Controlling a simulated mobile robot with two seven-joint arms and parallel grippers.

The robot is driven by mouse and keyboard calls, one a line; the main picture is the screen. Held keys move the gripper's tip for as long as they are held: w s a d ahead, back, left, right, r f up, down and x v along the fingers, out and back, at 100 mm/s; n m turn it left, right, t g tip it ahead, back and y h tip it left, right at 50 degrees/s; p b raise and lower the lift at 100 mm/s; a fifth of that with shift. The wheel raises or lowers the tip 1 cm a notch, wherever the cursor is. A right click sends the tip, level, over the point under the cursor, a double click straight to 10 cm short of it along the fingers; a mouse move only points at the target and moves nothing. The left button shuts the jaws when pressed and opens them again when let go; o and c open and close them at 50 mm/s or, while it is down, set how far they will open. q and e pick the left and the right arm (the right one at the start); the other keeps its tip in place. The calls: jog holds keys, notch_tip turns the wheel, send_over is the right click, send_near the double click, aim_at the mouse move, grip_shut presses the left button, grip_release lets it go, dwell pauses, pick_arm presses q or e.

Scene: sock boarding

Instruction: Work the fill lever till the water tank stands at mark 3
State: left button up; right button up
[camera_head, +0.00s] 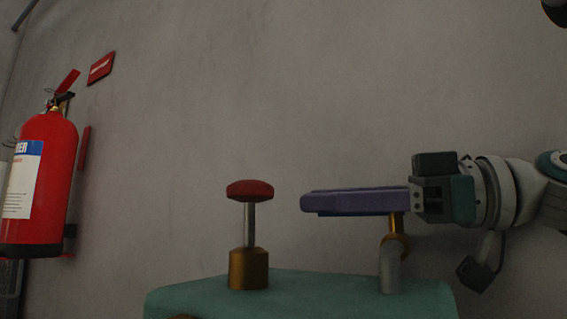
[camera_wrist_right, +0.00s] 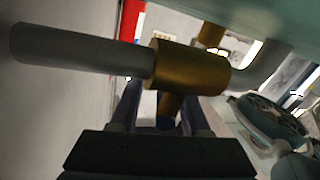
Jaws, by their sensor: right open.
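My right gripper (camera_head: 305,203) reaches in from the right in the head view, with its long purple fingers level above the teal machine top (camera_head: 320,285). Its jaws are open. Just under the base of the fingers is a brass fitting (camera_head: 397,243) on a grey post (camera_head: 390,272). The right wrist view shows a grey rod (camera_wrist_right: 85,50) in a brass sleeve (camera_wrist_right: 190,68) across the fingers (camera_wrist_right: 160,95); a brass stem (camera_wrist_right: 168,106) shows between them. I cannot tell whether they touch. This may be the fill lever. No water tank or marks are seen. My left gripper is out of view.
A red mushroom knob (camera_head: 250,189) on a metal rod stands in a brass collar (camera_head: 248,268), left of my fingertips. A red fire extinguisher (camera_head: 50,170) hangs at the far left, below a red sign (camera_head: 101,68).

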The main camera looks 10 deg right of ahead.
pick_arm(q)
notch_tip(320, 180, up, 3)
jog(key=p, duration=0.2)
jog(key=shift+p, duration=0.4)
pick_arm(e)
notch_tip(320, 180, up, 19)
jog(key=shift+f, duration=0.15)
